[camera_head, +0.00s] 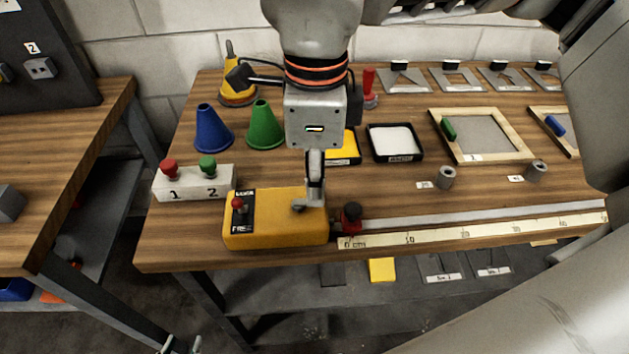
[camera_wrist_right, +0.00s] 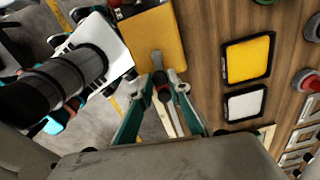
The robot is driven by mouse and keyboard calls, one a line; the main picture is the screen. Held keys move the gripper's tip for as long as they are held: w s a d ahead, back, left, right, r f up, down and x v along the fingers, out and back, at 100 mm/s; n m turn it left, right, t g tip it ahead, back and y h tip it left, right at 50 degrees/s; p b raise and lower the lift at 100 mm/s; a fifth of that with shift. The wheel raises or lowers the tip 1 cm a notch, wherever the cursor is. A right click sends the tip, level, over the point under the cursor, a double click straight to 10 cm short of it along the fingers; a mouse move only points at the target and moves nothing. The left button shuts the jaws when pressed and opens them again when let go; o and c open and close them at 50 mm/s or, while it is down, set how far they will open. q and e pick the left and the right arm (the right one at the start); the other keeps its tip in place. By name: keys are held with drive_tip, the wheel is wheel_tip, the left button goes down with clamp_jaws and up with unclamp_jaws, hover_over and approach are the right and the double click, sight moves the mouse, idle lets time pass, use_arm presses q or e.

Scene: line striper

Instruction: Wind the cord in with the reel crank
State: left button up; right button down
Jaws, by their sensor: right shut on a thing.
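The yellow reel box (camera_head: 275,222) sits near the table's front edge, with a red lever (camera_head: 238,204) on its LOCK/FREE panel. My right gripper (camera_head: 315,190) reaches down over the box's right part. A black-and-red block (camera_head: 351,214) stands just right of the box, at the 0 cm end of the ruler (camera_head: 470,228). I cannot make out the cord itself. My left gripper (camera_head: 180,346) shows only partly at the bottom edge; its opening is unclear.
A white box (camera_head: 195,184) with red and green knobs stands left of the reel box. Blue (camera_head: 212,130) and green (camera_head: 265,126) cones, a black tray (camera_head: 395,143) and framed screens (camera_head: 480,135) stand behind. My right arm fills the right side.

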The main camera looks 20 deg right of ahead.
drive_tip(key=shift+w+n, duration=0.15)
drive_tip(key=shift+n, duration=0.35)
drive_tip(key=c, duration=1.9)
unclamp_jaws()
drive_tip(key=shift+r, duration=0.1)
wheel_tip(320, 180, up, 12)
